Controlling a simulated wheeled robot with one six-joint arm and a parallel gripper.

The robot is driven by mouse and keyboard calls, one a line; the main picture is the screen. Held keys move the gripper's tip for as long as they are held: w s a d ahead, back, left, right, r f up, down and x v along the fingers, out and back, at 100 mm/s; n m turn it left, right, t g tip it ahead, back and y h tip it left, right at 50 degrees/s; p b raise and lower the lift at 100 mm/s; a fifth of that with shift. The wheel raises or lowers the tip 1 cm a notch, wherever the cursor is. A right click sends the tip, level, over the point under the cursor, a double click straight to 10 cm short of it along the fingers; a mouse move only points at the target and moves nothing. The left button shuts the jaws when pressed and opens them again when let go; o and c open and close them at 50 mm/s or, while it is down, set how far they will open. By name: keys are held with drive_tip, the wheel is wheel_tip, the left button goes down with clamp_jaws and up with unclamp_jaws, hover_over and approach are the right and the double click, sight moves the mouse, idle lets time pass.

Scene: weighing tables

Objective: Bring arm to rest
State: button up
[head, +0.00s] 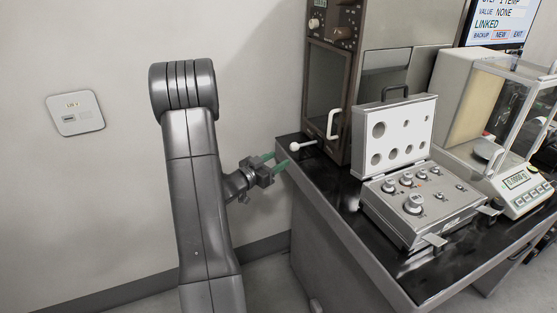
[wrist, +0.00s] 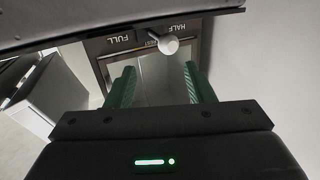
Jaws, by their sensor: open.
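My gripper (head: 273,162) is open, its green fingers apart with nothing between them. It is at the left end of the dark table (head: 335,214), close to a white-knobbed lever (head: 296,146) on the brown-framed balance cabinet. In the wrist view my gripper (wrist: 160,84) shows both green fingers spread. The white knob (wrist: 168,45) shows beyond them, in front of a panel (wrist: 126,40) marked FULL and HALF. I cannot tell from these views whether a finger touches the lever.
An open weight case (head: 420,207) with several metal weights stands mid-table. A glass-sided balance (head: 515,180) with a display stands to its right, below a screen (head: 497,22). A wall plate (head: 75,112) is at the left. The floor left of the table looks clear.

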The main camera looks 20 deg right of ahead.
sight(297, 149)
drive_tip(key=shift+x, duration=3.2)
